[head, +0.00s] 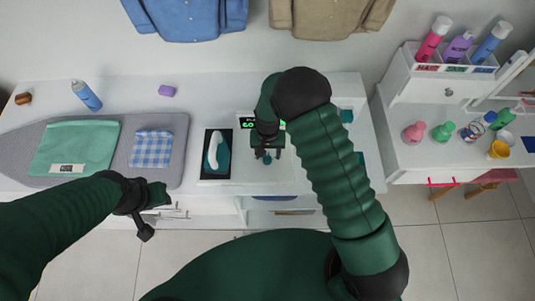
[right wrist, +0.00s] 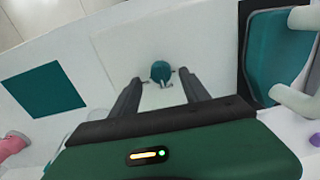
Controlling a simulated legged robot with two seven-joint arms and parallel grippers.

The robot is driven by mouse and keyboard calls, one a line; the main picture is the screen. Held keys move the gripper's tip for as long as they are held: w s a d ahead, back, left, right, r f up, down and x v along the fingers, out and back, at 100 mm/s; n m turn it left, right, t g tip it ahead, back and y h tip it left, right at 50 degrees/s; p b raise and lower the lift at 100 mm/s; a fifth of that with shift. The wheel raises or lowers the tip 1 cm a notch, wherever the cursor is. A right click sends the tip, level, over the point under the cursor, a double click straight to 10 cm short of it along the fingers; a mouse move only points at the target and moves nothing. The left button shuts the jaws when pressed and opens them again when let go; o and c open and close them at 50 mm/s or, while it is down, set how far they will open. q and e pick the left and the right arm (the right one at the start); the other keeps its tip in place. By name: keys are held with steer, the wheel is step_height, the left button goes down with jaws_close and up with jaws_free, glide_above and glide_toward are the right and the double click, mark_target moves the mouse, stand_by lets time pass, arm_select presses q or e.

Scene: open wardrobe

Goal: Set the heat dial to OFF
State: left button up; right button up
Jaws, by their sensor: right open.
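The heat dial (right wrist: 160,72) is a small round teal knob on a white panel in the right wrist view, with a small grey part at its lower edge. My right gripper (right wrist: 160,85) is open, one finger on each side of the dial with gaps between. In the head view my right gripper (head: 267,155) is over the white panel (head: 272,178) and partly hides the dial. A green-lit display (head: 248,124) beside it is partly covered by my arm. No dial markings are readable. My left gripper (head: 150,213) hangs at the counter's front edge, away from the dial; its jaw opening is unclear.
A white and teal iron (head: 213,152) lies on a dark rest just left of the panel. Left are a grey ironing surface (head: 180,125), a green cloth (head: 75,148) and a checked cloth (head: 151,149). A teal square (right wrist: 44,89) lies beside the panel.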

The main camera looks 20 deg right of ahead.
steer(key=shift+a+f, duration=0.15)
steer(key=shift+f, duration=0.45)
steer(key=shift+a+f, duration=0.15)
steer(key=shift+f, duration=0.45)
steer(key=shift+d, duration=0.25)
steer(key=c, duration=0.6)
steer(key=shift+a, duration=0.1)
jaws_close()
